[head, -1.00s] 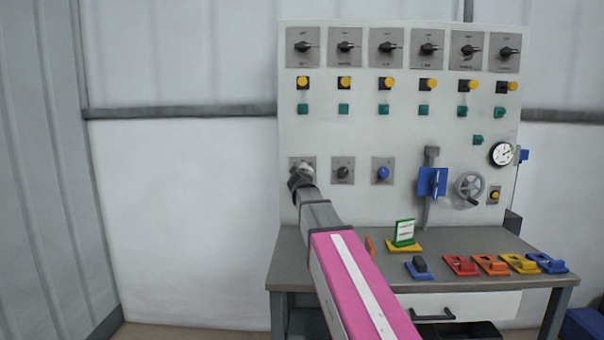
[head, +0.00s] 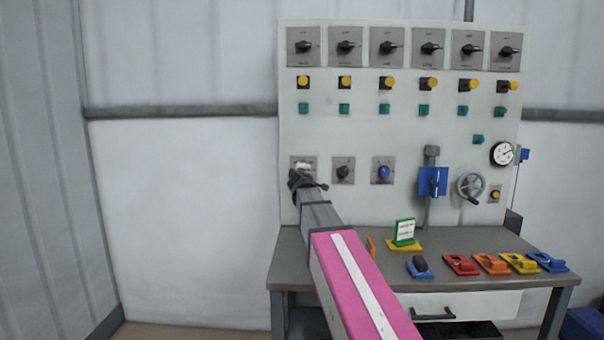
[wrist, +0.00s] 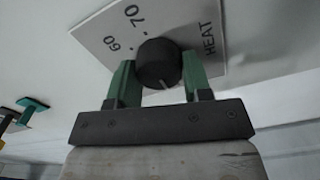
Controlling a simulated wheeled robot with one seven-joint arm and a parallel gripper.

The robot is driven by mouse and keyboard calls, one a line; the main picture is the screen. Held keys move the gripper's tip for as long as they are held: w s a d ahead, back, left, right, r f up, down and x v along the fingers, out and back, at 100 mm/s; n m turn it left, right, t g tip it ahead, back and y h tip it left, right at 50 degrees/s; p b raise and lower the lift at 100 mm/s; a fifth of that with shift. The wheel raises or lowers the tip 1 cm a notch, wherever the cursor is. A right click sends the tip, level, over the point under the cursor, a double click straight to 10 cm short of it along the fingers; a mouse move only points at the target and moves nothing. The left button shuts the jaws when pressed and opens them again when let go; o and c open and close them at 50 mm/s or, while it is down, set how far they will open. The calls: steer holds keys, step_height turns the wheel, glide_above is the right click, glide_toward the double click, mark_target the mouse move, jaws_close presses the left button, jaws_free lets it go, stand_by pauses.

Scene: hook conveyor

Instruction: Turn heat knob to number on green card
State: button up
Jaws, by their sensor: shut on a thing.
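The heat knob (wrist: 158,64) is a round dark knob on a light plate marked HEAT in the wrist view, with 60 and 70 readable on its dial. Its plate (head: 303,162) is the leftmost of the three lower plates in the head view, where my gripper (head: 304,177) covers most of it. My gripper, with green fingers in the wrist view (wrist: 158,82), is shut on the knob, one finger on each side. The knob's pale pointer line is partly visible. The green card (head: 405,231) stands upright on a yellow base on the bench; its writing is too small to read.
A black knob (head: 343,171) and a blue knob (head: 383,172) sit right of the heat knob. A blue lever plate (head: 432,181) and a handwheel (head: 470,187) stick out farther right. The wall at left is clear.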

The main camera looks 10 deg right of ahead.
steer(key=o, duration=0.9)
steer(key=shift+s, duration=0.1)
steer(key=s, duration=0.3)
steer(key=s+a, duration=0.1)
steer(key=s, duration=0.3)
steer(key=s+a, duration=0.1)
steer(key=s, duration=0.2)
steer(key=shift+s, duration=0.2)
